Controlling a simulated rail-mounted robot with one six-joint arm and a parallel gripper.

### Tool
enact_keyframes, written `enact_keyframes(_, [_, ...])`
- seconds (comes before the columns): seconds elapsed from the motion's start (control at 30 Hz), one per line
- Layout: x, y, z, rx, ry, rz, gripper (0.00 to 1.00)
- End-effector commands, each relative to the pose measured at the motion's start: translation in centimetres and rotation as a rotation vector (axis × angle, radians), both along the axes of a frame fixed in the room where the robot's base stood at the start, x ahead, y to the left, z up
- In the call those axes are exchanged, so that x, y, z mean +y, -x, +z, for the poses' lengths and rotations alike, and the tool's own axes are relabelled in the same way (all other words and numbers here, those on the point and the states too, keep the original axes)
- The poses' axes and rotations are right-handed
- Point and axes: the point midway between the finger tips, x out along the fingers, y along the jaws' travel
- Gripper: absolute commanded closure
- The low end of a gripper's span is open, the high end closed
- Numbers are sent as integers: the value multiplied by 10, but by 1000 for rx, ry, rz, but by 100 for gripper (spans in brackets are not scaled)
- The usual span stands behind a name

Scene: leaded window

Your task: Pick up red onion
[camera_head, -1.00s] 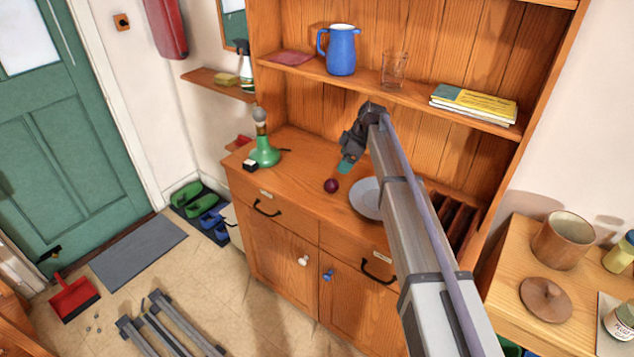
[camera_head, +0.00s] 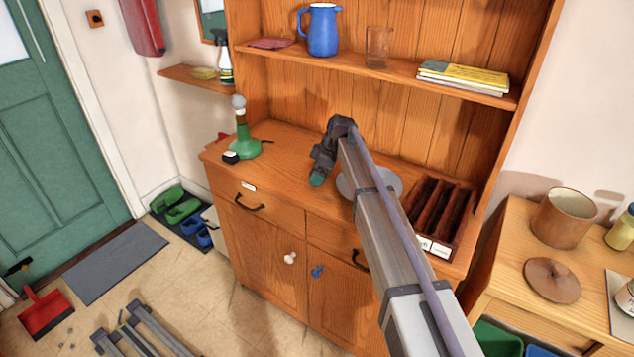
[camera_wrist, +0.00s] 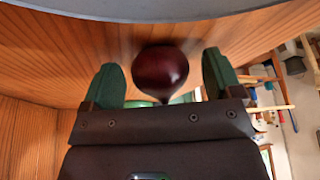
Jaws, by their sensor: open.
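The red onion (camera_wrist: 160,70) is dark purple and round, resting on the wooden counter in the wrist view. It shows between the two green fingertips of my gripper (camera_wrist: 162,80), with a gap visible on each side. My gripper is open and not closed on it. In the head view my gripper (camera_head: 317,180) is low over the cabinet counter, left of the grey plate (camera_head: 354,185). The onion is hidden behind my gripper in that view.
A green lamp-like object (camera_head: 244,146) stands at the counter's left end. A dark wooden divided tray (camera_head: 440,212) sits to the right. The shelf above holds a blue jug (camera_head: 322,32), a glass (camera_head: 378,48) and books (camera_head: 464,76). Counter between lamp and gripper is clear.

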Motion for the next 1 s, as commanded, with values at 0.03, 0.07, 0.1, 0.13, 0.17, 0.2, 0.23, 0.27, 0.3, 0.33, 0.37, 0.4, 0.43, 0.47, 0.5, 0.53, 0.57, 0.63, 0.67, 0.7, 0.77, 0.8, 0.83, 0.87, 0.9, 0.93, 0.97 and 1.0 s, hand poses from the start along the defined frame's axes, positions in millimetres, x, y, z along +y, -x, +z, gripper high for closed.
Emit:
enact_keyframes(0.03, [0,0,2,0,0,0,15])
enact_keyframes(0.07, [0,0,3,0,0,0,15])
enact_keyframes(0.1, [0,0,3,0,0,0,15])
enact_keyframes(0.13, [0,0,3,0,0,0,18])
enact_keyframes(0.17, [0,0,3,0,0,0,21])
enact_keyframes(0.2, [0,0,3,0,0,0,25])
enact_keyframes(0.23, [0,0,3,0,0,0,28])
enact_keyframes(0.27, [0,0,3,0,0,0,31])
enact_keyframes(0.3, [0,0,3,0,0,0,34])
enact_keyframes(0.33, [0,0,3,0,0,0,37])
enact_keyframes(0.37, [0,0,3,0,0,0,40])
enact_keyframes(0.4, [0,0,3,0,0,0,44])
enact_keyframes(0.43, [0,0,3,0,0,0,47])
enact_keyframes(0.47, [0,0,3,0,0,0,50])
enact_keyframes(0.5, [0,0,3,0,0,0,53])
enact_keyframes(0.53, [0,0,3,0,0,0,56])
enact_keyframes(0.57, [0,0,3,0,0,0,59])
enact_keyframes(0.63, [0,0,3,0,0,0,66])
enact_keyframes(0.67, [0,0,3,0,0,0,69])
enact_keyframes(0.7, [0,0,3,0,0,0,69])
enact_keyframes(0.77, [0,0,3,0,0,0,69])
enact_keyframes(0.8, [0,0,3,0,0,0,69])
enact_keyframes(0.83, [0,0,3,0,0,0,69])
enact_keyframes(0.87, [0,0,3,0,0,0,69])
enact_keyframes(0.9, [0,0,5,0,0,0,69])
enact_keyframes(0.93, [0,0,7,0,0,0,69])
enact_keyframes(0.97, [0,0,10,0,0,0,69])
enact_keyframes(1.0, [0,0,15,0,0,0,69])
